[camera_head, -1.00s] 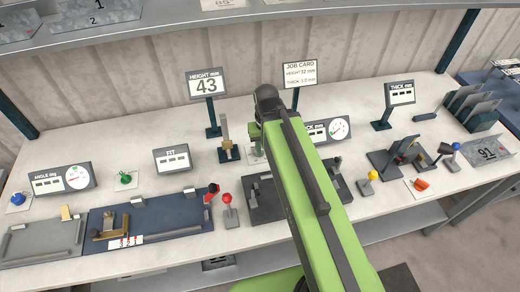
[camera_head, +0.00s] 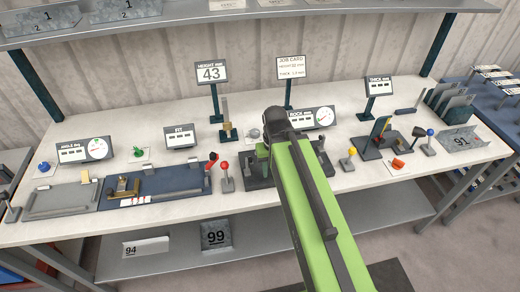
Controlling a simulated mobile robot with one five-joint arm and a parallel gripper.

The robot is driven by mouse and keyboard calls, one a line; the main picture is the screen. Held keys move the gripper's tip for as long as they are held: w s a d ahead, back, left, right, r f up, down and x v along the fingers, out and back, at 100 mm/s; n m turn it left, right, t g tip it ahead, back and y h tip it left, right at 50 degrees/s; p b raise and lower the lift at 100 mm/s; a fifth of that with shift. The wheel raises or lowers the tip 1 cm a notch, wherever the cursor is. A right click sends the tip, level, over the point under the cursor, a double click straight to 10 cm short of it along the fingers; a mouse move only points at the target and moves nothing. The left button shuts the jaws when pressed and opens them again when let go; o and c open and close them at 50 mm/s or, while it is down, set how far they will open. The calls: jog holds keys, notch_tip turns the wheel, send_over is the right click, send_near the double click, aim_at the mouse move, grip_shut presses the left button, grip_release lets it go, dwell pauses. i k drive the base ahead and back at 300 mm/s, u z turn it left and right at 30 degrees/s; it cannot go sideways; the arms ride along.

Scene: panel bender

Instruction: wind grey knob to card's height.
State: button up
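The grey knob (camera_head: 254,134) stands on a small white plate on the bench, just left of my arm's end. The height sign (camera_head: 212,73) behind it reads 43. A height post with a brass part (camera_head: 226,118) stands left of the knob. The job card (camera_head: 290,67) is on a stand behind my arm; it has a height line and a thick line in mm, too small to read surely. My gripper (camera_head: 272,122) is above the bench beside the knob, seen from behind. Its fingers are hidden by my green arm, so contact and opening do not show.
A green knob (camera_head: 138,153), blue knob (camera_head: 43,167) and orange knob (camera_head: 398,164) sit on the bench. Red-topped (camera_head: 224,167) and yellow-topped levers (camera_head: 351,153) stand either side of my arm. A dial panel (camera_head: 322,117) is partly behind my arm. Bare bench lies along the front edge.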

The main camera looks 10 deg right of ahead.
aim_at(255, 133)
jog(key=u, duration=0.15)
jog(key=k, duration=0.4)
jog(key=u, duration=3.7)
jog(key=k, duration=0.95)
jog(key=z, duration=1.6)
jog(key=i, duration=1)
jog(key=u, duration=0.05)
